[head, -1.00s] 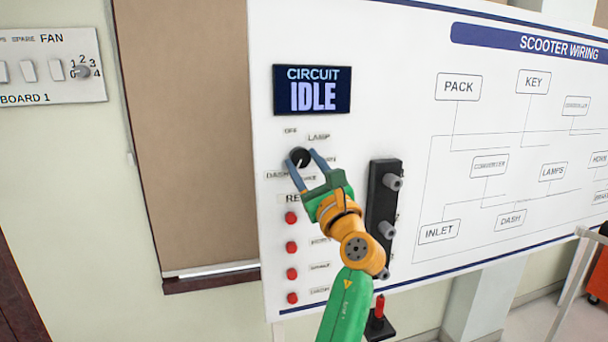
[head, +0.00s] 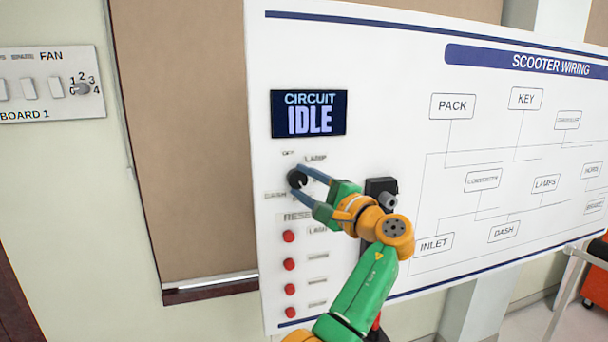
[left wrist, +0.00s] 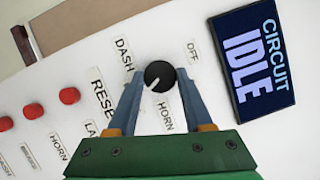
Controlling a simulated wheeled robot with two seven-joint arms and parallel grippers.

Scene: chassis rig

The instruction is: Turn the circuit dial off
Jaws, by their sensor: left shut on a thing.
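The circuit dial (head: 296,179) is a small round black knob on the white board, below the display. My left gripper (head: 302,176) is shut on the dial, reaching it from the lower right. In the left wrist view, the dial (left wrist: 159,73) sits between the fingertips, and its white mark points to the lower left of that picture. The OFF label (left wrist: 193,52) is upper right of the dial there, DASH (left wrist: 124,52) upper left and HORN (left wrist: 166,115) below. Fingers hide parts around the dial. The display (head: 309,114) reads CIRCUIT IDLE. My right gripper is not in view.
Several red reset buttons (head: 289,236) run down the board below the dial. A dark block with grey knobs (head: 388,200) stands right of them, partly behind my left arm. A switch panel (head: 52,84) with a FAN dial is at far left.

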